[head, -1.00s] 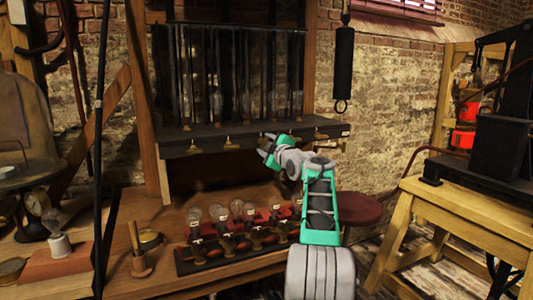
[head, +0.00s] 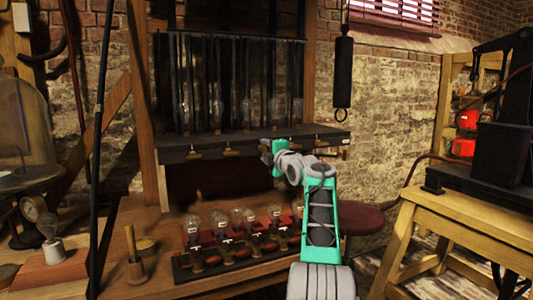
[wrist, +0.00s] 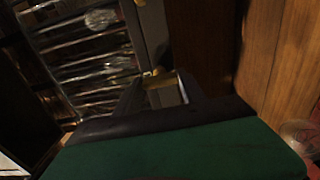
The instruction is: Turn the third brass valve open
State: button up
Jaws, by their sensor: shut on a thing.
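A row of brass valves runs along the front of the dark shelf (head: 215,142) below the glass jars. The first valve (head: 193,155) and second valve (head: 230,152) from the left show clearly. My gripper (head: 268,153) is at the shelf's front edge, at the third place from the left, and covers the valve there in the head view. In the wrist view, my gripper (wrist: 160,88) is shut on the third brass valve (wrist: 155,74), a small brass piece between the dark fingers. How far its handle is turned cannot be told.
Tall glass jars (head: 240,85) stand on the shelf above the valves. Several bulbs (head: 236,218) stand on a dark strip on the bench below. A black cylinder (head: 343,75) hangs to the right. The space under the shelf is open.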

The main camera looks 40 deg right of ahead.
jog(key=o, duration=1.4)
jog(key=shift+c, duration=0.2)
jog(key=b+v, duration=0.2)
jog(key=v, duration=0.5)
jog(key=shift+s, duration=0.4)
jog(key=shift+a, duration=0.15)
